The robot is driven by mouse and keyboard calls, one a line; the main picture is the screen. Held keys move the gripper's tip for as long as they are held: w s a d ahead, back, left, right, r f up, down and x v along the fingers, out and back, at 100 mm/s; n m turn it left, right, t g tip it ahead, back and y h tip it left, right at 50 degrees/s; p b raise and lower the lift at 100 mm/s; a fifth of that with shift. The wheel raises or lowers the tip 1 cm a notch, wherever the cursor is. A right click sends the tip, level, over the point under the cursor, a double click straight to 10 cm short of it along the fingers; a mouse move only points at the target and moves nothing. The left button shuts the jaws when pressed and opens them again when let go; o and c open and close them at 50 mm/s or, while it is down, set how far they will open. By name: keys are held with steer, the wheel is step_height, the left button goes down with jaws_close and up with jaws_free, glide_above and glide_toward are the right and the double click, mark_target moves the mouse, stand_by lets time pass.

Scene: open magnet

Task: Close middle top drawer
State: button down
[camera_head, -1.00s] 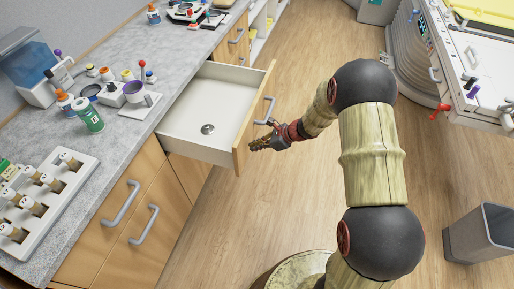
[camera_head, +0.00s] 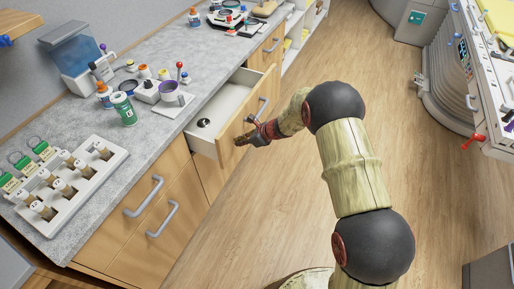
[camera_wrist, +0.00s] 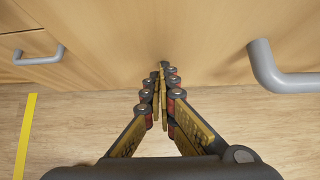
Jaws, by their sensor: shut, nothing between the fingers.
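The open drawer (camera_head: 229,104) juts from the counter in the head view, white inside with a wooden front (camera_head: 247,115) and a grey bar handle. A small round dark object (camera_head: 204,123) lies in it. My gripper (camera_head: 240,141) is at the outer face of the drawer front, low and beside the handle. In the wrist view my gripper (camera_wrist: 162,68) is shut and empty, its fingertips at the wooden face, with the handle (camera_wrist: 278,72) to the right. I cannot tell for certain whether the tips touch the wood.
The grey counter (camera_head: 150,45) carries bottles, a sample rack (camera_head: 70,185) and small instruments. Closed cabinet doors (camera_head: 150,215) with bar handles are below. The wooden floor (camera_head: 300,170) to the right is clear. A grey bin (camera_head: 490,270) stands at lower right.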

steer(key=w+a+p, duration=0.1)
steer(key=w+a, duration=0.1)
steer(key=a, duration=0.3)
steer(key=w+a+p, duration=0.1)
steer(key=w+a, duration=0.2)
steer(key=a, duration=0.1)
steer(key=w+a+p, duration=0.1)
steer(key=w+a, duration=0.2)
steer(key=a, duration=0.2)
steer(key=shift+w+a, duration=0.25)
steer(key=shift+a, duration=0.1)
steer(key=shift+w+a, duration=0.15)
steer(key=shift+a, duration=0.05)
steer(key=shift+r, duration=0.1)
